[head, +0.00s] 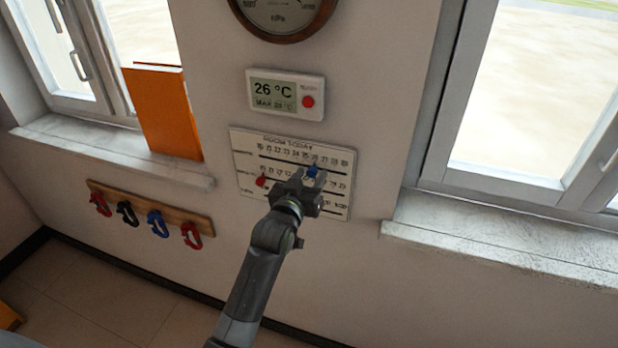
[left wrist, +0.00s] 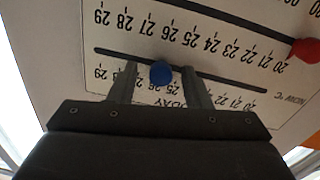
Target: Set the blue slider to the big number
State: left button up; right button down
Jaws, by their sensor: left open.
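The wall display (head: 286,94) shows a big 26 °C, with a smaller MAX line that is hard to read. Below it is a white scale panel (head: 243,146) with slots and numbers. The blue slider (head: 312,171) sits partway along its slot; it also shows in the left wrist view (left wrist: 161,73). There it is around the 25 to 26 marks; the exact mark is unclear. My left gripper (head: 314,178) is open at the panel, its fingers (left wrist: 160,84) on either side of the blue slider with gaps visible. My right gripper is out of view.
A red slider (head: 261,182) is at one end of another slot, seen also in the left wrist view (left wrist: 305,51). A round gauge (head: 283,12) hangs above. An orange book (head: 163,112) stands on the left sill. A hook rack (head: 150,209) is lower left.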

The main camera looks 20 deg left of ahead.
pick_arm(q)
jog(key=shift+s, duration=0.1)
jog(key=shift+s+f, duration=0.1)
jog(key=shift+s, duration=0.2)
jog(key=s+a+b, duration=0.1)
jog(key=s+b, duration=0.3)
jog(key=s, duration=1.2)
jog(key=shift+s+b, duration=0.3)
jog(key=shift+b, duration=0.05)
jog(key=shift+a, duration=0.1)
